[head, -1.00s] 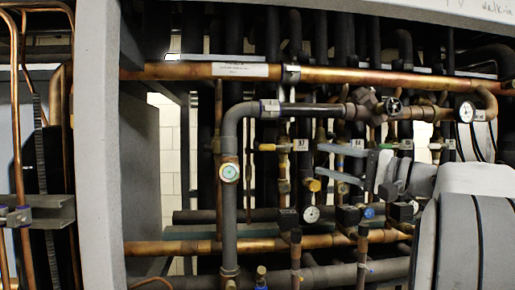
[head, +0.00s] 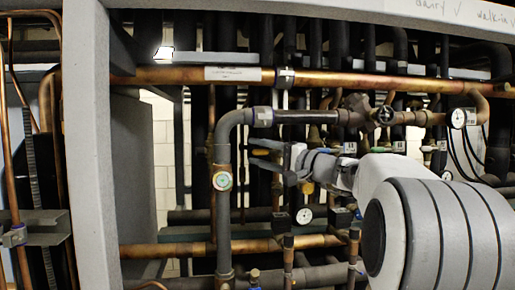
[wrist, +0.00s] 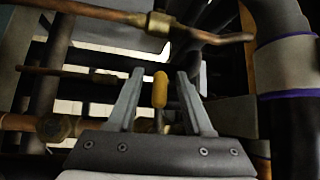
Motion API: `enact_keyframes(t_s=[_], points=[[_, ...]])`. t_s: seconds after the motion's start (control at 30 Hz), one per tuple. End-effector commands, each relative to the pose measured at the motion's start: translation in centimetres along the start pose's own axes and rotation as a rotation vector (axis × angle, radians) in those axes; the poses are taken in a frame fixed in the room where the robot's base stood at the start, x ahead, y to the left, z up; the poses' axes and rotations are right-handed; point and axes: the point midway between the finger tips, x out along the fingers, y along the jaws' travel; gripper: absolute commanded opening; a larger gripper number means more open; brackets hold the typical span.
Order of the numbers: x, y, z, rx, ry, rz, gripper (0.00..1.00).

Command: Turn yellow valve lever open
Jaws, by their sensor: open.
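The yellow valve lever (wrist: 160,89) shows in the wrist view as a short upright yellow handle. It is between the two fingers of my gripper (wrist: 160,74), with a visible gap on each side. My gripper is open and holds nothing. In the head view my gripper (head: 252,152) points left among the pipes, just right of the thick grey vertical pipe. The lever cannot be made out there; my fingers and the pipe cover that area.
A copper pipe (head: 190,76) runs across above. A thick pipe with a purple band (wrist: 290,65) is close on the right in the wrist view. Free room is tight.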

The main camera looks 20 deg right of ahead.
Motion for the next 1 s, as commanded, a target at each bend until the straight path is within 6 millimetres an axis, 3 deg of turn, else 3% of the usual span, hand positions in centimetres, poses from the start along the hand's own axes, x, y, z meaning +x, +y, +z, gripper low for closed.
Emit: enact_keyframes(t_s=[0.33,0.6,0.63,1.0], points=[[0.43,0.02,0.02,-0.001,0.000,0.000,0.51],[0.41,0.01,0.02,-0.001,0.000,0.000,0.02],[0.41,0.01,0.02,-0.001,0.000,0.000,0.00],[0.40,0.01,0.02,0.000,0.000,0.000,0.00]])
